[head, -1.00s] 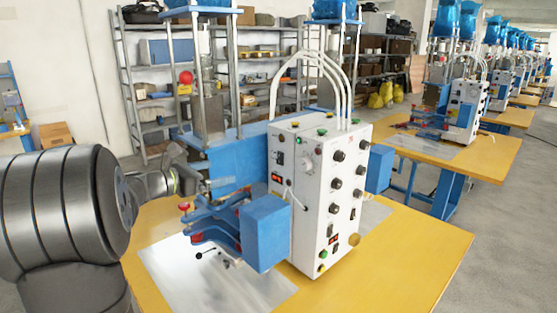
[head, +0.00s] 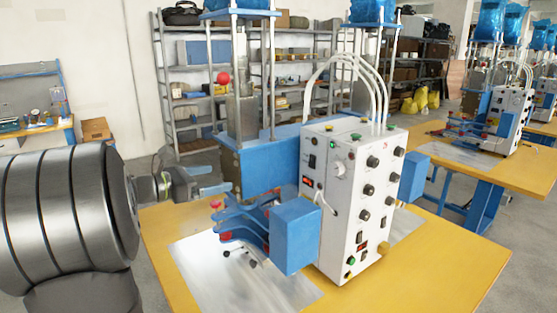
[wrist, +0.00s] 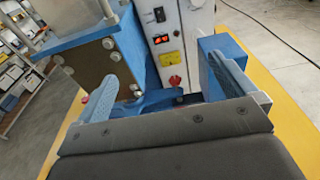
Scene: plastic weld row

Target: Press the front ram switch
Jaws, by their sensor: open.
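The welding machine's white control box (head: 340,200) stands on the yellow table, with black knobs and coloured buttons on it. Its narrow face carries a black switch (head: 312,162) above a small red-lit unit (head: 307,181). I cannot tell which one is the front ram switch. My gripper (head: 205,191) is left of the machine; in the wrist view my gripper (wrist: 162,55) is open, nothing between its fingers, the panel beyond them.
Blue clamp arms (head: 245,222) and a blue block (head: 295,236) stand in front of the control box. A blue housing (head: 262,160) with a metal column is behind my gripper. The yellow table (head: 430,265) is clear at right. Shelves stand behind.

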